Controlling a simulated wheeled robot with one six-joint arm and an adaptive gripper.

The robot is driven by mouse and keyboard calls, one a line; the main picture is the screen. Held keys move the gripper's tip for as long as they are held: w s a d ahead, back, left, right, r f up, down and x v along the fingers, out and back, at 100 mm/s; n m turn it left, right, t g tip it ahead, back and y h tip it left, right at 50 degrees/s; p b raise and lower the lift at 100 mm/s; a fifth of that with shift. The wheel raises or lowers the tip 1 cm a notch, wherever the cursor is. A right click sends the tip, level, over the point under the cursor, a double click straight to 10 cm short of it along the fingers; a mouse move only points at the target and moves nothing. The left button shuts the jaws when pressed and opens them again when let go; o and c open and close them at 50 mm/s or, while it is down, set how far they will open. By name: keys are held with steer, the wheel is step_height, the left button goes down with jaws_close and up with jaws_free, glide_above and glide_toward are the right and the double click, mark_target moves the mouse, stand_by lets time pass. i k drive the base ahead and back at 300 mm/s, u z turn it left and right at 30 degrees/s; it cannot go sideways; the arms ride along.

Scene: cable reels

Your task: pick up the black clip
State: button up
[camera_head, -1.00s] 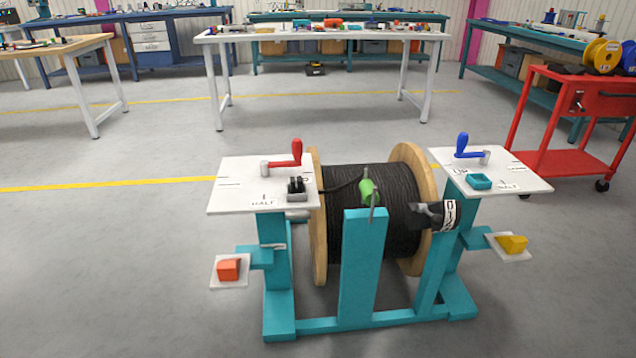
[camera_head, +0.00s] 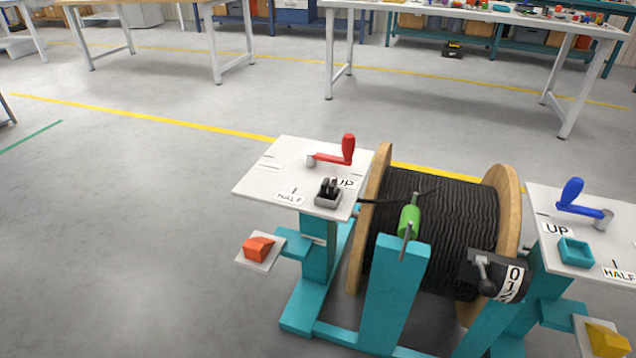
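A small black clip (camera_head: 328,187) with upright prongs appears to sit in a grey holder (camera_head: 327,201) on the left white plate (camera_head: 272,178). A black cable end (camera_head: 375,201) runs from the reel towards this holder. Whether it touches the clip, I cannot tell. The large wooden-flanged reel (camera_head: 376,225) of black cable (camera_head: 440,225) stands to the right of the plate, in a teal stand (camera_head: 393,300). My gripper is not in view.
A red crank (camera_head: 333,158) stands behind the clip. A green roller (camera_head: 409,221), a black counter (camera_head: 490,272) and a blue crank (camera_head: 580,205) lie further right. An orange wedge (camera_head: 258,248) sits lower left. The floor to the left is clear.

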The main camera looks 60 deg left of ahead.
mark_target(328, 189)
steer(key=u, duration=0.9)
steer(key=i, duration=0.9)
steer(key=u, duration=1)
